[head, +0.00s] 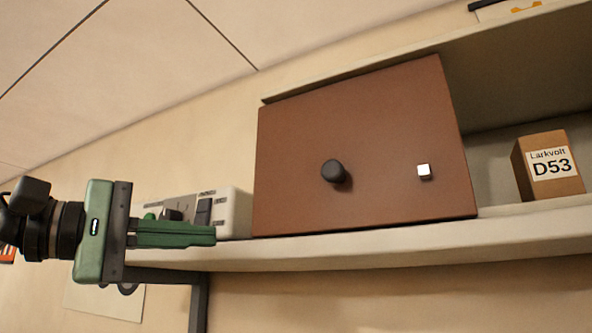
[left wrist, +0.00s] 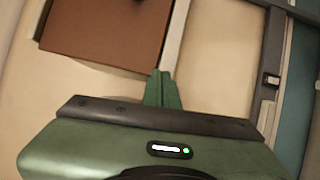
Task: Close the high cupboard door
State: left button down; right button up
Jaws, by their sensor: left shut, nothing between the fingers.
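My right gripper is not in view.
A cardboard box marked D53 (head: 551,166) stands in the open space right of the door. A pale device with dark switches (head: 232,209) sits behind my left fingers. The pale shelf board (head: 370,245) runs below, with a dark bracket (head: 199,300) under it.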

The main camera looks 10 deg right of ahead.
pick_arm(q)
jog(key=s+r+g+h, duration=0.1)
jog(key=s+r, duration=0.5)
jog(key=p, duration=0.5)
send_near(295, 174)
jog(key=d+f, duration=0.1)
jog(key=d, duration=0.4)
jog(key=s+d, duration=0.1)
jog(key=s+d+p, duration=0.1)
jog(key=d, duration=0.1)
jog(key=shift+s+d+f, duration=0.1)
jog(key=shift+s+d, duration=0.2)
jog(key=shift+w, duration=0.1)
